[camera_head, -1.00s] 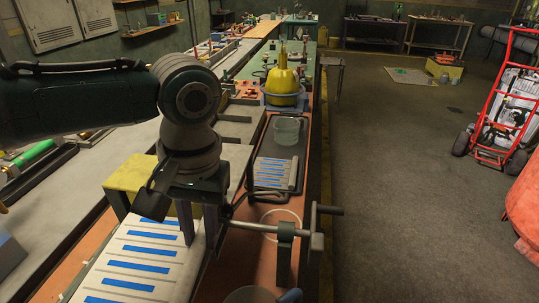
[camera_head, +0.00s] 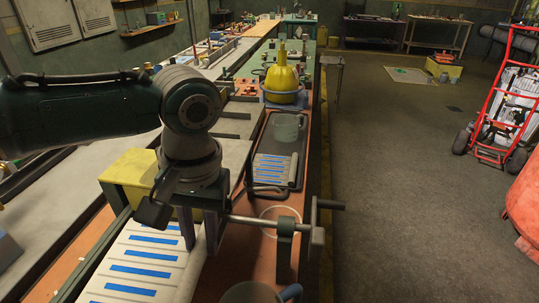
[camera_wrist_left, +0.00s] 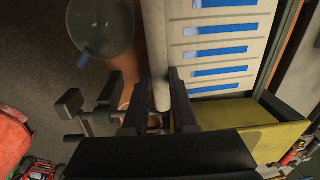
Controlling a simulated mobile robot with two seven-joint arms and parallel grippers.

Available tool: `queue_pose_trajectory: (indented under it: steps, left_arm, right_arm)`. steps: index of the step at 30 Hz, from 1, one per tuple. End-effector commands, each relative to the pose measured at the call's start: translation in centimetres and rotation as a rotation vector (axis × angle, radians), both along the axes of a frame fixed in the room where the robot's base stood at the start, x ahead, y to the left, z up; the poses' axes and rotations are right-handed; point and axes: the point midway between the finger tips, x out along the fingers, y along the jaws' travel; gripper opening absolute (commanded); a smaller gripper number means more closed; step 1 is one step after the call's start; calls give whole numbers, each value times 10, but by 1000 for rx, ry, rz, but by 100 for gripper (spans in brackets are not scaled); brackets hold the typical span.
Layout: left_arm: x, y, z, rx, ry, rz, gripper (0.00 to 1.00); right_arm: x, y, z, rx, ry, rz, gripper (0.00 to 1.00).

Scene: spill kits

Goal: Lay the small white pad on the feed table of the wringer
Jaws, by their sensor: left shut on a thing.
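A white pad with blue stripes (camera_head: 142,262) lies at the lower left of the head view, with a rolled right edge. It also shows in the left wrist view (camera_wrist_left: 222,50). My left gripper (camera_head: 200,228) is shut on this rolled edge; its fingers (camera_wrist_left: 157,95) stand on either side of the roll. The wringer shows a yellow part (camera_head: 128,178) left of my gripper and a crank shaft (camera_head: 258,222) to the right. My arm and the pad hide its middle. I cannot tell whether the pad touches the feed table. My right gripper is out of view.
A dark tray (camera_head: 262,140) beyond the crank holds another striped pad (camera_head: 270,168) and a clear beaker (camera_head: 287,127). A yellow funnel-shaped vessel (camera_head: 284,84) stands behind. A grey bucket (camera_head: 250,293) is at the bottom edge.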

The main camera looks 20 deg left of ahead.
Motion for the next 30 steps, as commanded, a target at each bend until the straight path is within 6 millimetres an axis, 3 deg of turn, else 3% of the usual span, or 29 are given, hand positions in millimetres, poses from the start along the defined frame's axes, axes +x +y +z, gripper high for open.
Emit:
queue_pose_trajectory:
  steps: [15,16,25,30]
  left_arm:
    - [0,0,-17,0,0,1,0]
    - [0,0,-16,0,0,1,28]
    - [0,0,-15,0,0,0,61]
    - [0,0,-15,0,0,0,61]
  right_arm:
    - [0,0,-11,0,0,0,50]
    - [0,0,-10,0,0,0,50]
    - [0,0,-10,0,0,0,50]
    - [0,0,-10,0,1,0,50]
